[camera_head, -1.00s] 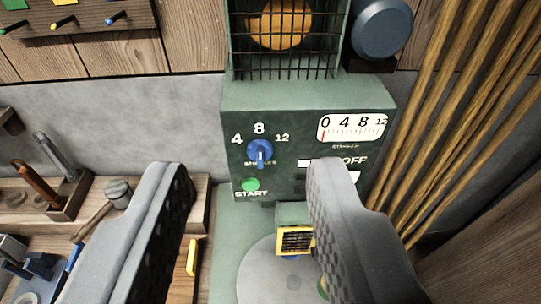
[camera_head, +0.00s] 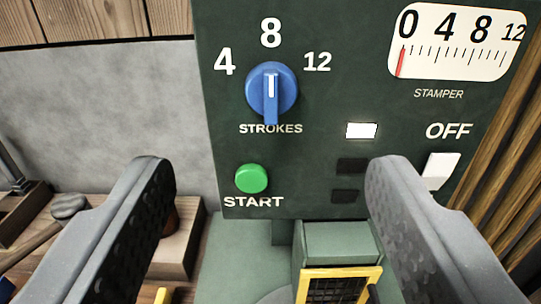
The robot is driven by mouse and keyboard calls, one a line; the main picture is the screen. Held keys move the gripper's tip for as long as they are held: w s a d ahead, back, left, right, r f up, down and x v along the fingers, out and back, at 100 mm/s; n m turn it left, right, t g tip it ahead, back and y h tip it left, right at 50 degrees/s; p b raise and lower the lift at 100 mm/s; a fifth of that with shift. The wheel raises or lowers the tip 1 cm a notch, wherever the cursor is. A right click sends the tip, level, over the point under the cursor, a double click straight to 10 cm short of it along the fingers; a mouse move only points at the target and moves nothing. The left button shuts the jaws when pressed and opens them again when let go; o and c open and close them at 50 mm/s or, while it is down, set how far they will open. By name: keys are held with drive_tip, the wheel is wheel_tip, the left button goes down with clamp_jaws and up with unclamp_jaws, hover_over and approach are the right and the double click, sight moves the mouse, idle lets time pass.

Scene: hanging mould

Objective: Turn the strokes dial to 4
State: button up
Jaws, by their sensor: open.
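The blue strokes dial (camera_head: 271,90) is on the dark green stamper panel (camera_head: 310,110), with 4 at its upper left, 8 above and 12 at its upper right. Its raised grip stands vertical, and its white line is upright, in line with the 8. My gripper (camera_head: 266,172) is open and empty. Its two grey fingers show at the lower left and lower right, with the dial above and between their tips. They do not appear to touch the dial.
Below the dial is a green START button (camera_head: 251,178). To the right are a white switch (camera_head: 440,170) marked OFF, a lit white lamp (camera_head: 361,130) and a gauge (camera_head: 455,42) reading near 0. A yellow-framed part (camera_head: 338,285) stands below the panel. Wooden poles are at the right.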

sight(270, 107)
drive_tip(key=w+f, duration=0.1)
drive_tip(key=w, duration=0.3)
drive_tip(key=w+p, duration=0.1)
drive_tip(key=w, duration=0.4)
drive_tip(key=w+f+p, duration=0.1)
drive_tip(key=w, duration=0.3)
drive_tip(key=shift+w+f, duration=0.2)
drive_tip(key=shift+f, duration=0.1)
idle(0.3)
